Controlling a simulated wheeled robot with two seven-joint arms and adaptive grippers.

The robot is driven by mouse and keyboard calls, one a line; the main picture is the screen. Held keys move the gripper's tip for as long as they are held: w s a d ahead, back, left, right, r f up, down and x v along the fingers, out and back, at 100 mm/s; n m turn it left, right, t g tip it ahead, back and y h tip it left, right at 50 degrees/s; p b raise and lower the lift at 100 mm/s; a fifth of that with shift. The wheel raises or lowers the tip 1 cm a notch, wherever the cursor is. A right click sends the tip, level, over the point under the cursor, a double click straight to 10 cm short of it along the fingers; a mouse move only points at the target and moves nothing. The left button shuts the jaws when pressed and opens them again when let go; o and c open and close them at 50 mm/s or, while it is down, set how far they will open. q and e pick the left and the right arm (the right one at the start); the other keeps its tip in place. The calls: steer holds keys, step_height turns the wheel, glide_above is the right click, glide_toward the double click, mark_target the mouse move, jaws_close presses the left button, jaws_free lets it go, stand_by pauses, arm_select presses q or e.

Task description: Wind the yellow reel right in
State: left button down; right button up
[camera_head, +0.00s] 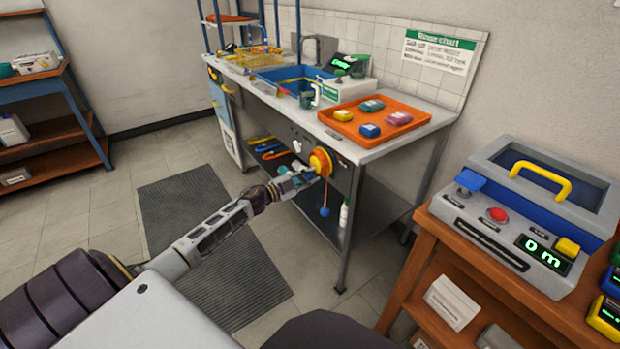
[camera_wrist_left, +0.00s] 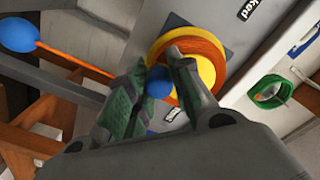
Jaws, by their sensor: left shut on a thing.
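The yellow reel (camera_head: 320,161), wound with orange cord, is mounted on the front of the sink bench. In the left wrist view the reel (camera_wrist_left: 207,66) shows as an orange and yellow disc on a grey plate. An orange cord (camera_wrist_left: 75,59) runs from it to a blue ball (camera_wrist_left: 18,35). The ball (camera_head: 325,212) hangs below the reel in the head view. My left gripper (camera_head: 306,178) is at the reel's lower front. In the wrist view its fingers (camera_wrist_left: 157,65) are shut on a small blue knob (camera_wrist_left: 158,84) in front of the reel. My right gripper is not in view.
The bench top holds an orange tray (camera_head: 374,121) with several coloured items. A white bottle (camera_head: 344,212) stands on the lower shelf near the ball. A grey device (camera_head: 525,220) on the wooden stand at right reads "0 m". The grey mat (camera_head: 205,245) lies on clear floor.

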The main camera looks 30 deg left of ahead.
mark_target(309, 163)
arm_select(q)
steer(key=shift+w+a+f+m, duration=0.1)
steer(key=shift+a+m, duration=0.1)
steer(key=shift+m, duration=0.6)
steer(key=shift+w+a+m, duration=0.15)
steer(key=shift+a+m, duration=0.25)
steer(key=shift+m, duration=0.7)
steer(key=m+b, duration=0.1)
steer(key=m, duration=0.2)
steer(key=a+r+m+b, duration=0.1)
steer(key=m, duration=0.2)
steer(key=w+a+m+b, duration=0.1)
steer(key=m, duration=0.2)
steer(key=shift+a+r, duration=0.15)
steer(key=shift+r, duration=0.2)
steer(key=shift+r+m, duration=0.1)
steer(key=shift+m, duration=0.4)
steer(key=shift+a+r+m+b, duration=0.2)
steer(key=shift+m+b, duration=0.15)
steer(key=shift+m, duration=0.25)
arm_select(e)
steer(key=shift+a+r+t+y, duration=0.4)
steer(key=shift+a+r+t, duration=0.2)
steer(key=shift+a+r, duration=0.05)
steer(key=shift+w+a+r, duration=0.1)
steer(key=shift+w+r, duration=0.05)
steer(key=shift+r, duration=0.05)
